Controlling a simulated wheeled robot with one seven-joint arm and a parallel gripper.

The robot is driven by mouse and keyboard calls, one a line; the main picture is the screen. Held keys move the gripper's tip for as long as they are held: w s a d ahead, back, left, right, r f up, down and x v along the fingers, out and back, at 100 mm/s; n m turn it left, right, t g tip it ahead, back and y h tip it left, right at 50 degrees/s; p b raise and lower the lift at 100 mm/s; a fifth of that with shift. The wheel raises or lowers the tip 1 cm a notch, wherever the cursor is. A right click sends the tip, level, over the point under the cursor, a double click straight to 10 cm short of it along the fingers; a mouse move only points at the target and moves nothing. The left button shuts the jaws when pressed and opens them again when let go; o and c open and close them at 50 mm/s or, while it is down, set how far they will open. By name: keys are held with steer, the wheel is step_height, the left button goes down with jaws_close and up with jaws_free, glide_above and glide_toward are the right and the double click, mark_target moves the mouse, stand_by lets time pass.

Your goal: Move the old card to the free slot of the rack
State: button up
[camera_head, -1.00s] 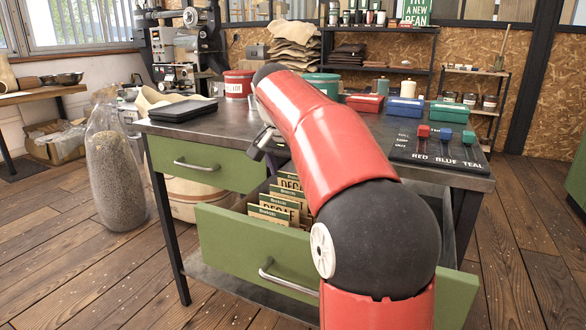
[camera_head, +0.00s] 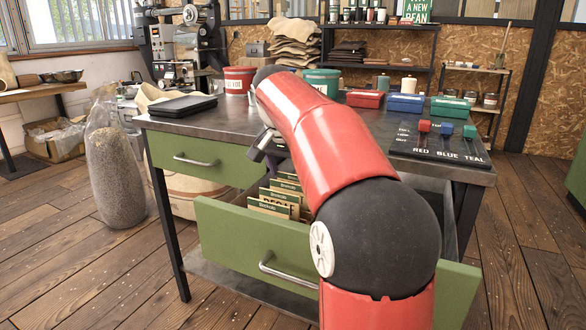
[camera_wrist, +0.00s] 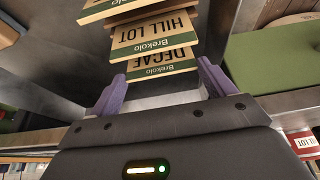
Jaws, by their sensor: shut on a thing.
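Several kraft cards with green "Brekolo" headers (camera_head: 268,207) stand in the open green drawer (camera_head: 240,235). In the wrist view, a card reading "DECAF" (camera_wrist: 160,69) is nearest, between the purple fingertips of my gripper (camera_wrist: 161,88). My gripper is shut on this card by its side edges. A "HILL LOT" card (camera_wrist: 152,30) stands behind it, with more cards beyond. In the head view, my gripper is mostly hidden behind my red arm. No marking tells which card is old. The rack and its free slot cannot be made out.
A closed upper drawer (camera_head: 205,165) is at the left. A sack of beans (camera_head: 115,185) stands on the floor at left.

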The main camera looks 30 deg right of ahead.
steer(key=o, duration=1.1)
steer(key=p+v, duration=0.1)
steer(key=v, duration=0.7)
steer(key=shift+p, duration=0.4)
steer(key=shift+f, duration=0.1)
